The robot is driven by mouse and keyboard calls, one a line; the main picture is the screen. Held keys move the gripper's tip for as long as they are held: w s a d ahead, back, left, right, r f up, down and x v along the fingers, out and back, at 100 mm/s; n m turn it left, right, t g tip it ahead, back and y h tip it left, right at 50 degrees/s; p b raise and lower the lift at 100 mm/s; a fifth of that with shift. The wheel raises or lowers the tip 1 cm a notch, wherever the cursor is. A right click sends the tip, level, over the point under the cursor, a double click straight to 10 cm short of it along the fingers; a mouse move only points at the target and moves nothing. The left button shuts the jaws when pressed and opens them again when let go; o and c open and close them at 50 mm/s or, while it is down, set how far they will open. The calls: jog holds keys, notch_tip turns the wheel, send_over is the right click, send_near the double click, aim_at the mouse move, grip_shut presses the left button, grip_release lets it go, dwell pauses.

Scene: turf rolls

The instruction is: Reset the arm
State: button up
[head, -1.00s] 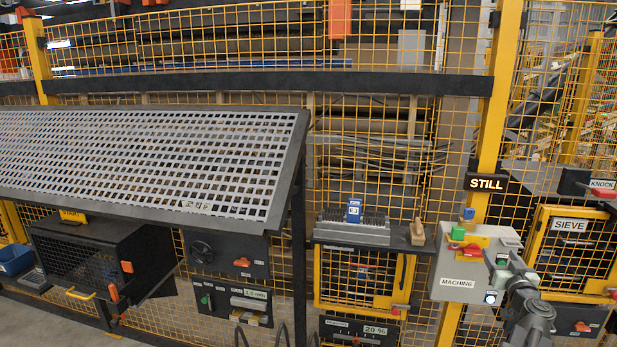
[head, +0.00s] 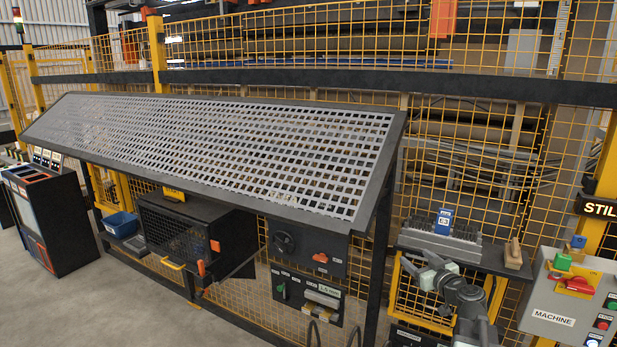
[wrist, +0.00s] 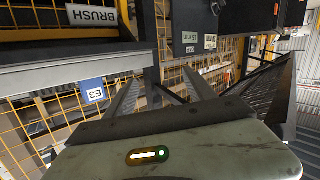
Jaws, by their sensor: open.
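My arm (head: 470,312) rises at the lower right of the head view, bent, with its end turned to the left. My gripper (head: 412,266) is open, with nothing seen between its fingers. It is in front of the small shelf and the mesh door below it, left of the grey machine box (head: 567,308). In the wrist view my gripper (wrist: 163,84) shows two grey fingers spread apart beyond the pale green housing with a lit lamp.
A long sloped perforated table (head: 240,150) fills the middle. Below it are a black mesh-fronted box (head: 185,235) and dark control panels (head: 308,295). A block with a blue tag (head: 440,240) sits on the shelf. Open floor (head: 120,310) lies at the lower left.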

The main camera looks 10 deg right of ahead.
jog(key=s+a+f+n+g+y, duration=0.2)
jog(key=a+f+g, duration=0.15)
jog(key=a, duration=0.75)
jog(key=s+a+f+n+g+y, duration=0.1)
jog(key=a+f+g, duration=0.3)
jog(key=a, duration=0.7)
jog(key=s+a+f+n+g+y, duration=0.2)
jog(key=a+f, duration=0.3)
jog(key=a, duration=0.5)
jog(key=s+a+f+g+h, duration=0.2)
jog(key=s+f, duration=0.1)
jog(key=s, duration=0.1)
jog(key=s+d+f+m+g+h, duration=0.4)
jog(key=s+d+m, duration=0.4)
jog(key=s, duration=0.2)
jog(key=shift+s+d+f+g+h, duration=0.2)
jog(key=shift+s+d+g+h, duration=0.05)
jog(key=shift+g+h, duration=0.1)
